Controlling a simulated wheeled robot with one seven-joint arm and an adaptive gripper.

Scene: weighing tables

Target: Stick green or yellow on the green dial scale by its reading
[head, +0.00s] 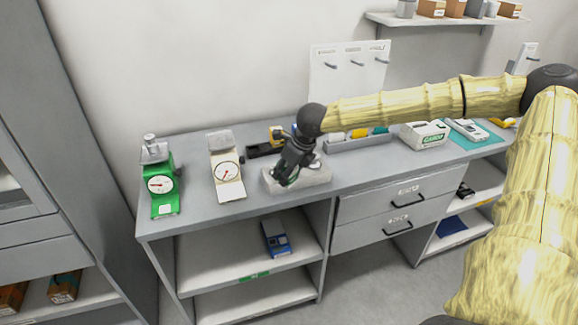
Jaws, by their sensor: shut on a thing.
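The green dial scale (167,203) stands at the left end of the grey table. Its round white dial has a reddish needle pointing roughly left; the figures are too small to read. A metal weight (150,141) sits on its pan. My gripper (284,182) is over the pale grey block or tray (316,182) near the table's front edge, right of both dial scales. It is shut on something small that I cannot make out. No green or yellow sticker can be clearly told apart.
A cream dial scale (226,184) stands between the green scale and my gripper. A black and yellow item (262,150) lies behind. A grey bin (360,143), a white box (424,135) and a teal mat (483,141) are to the right. The front left tabletop is clear.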

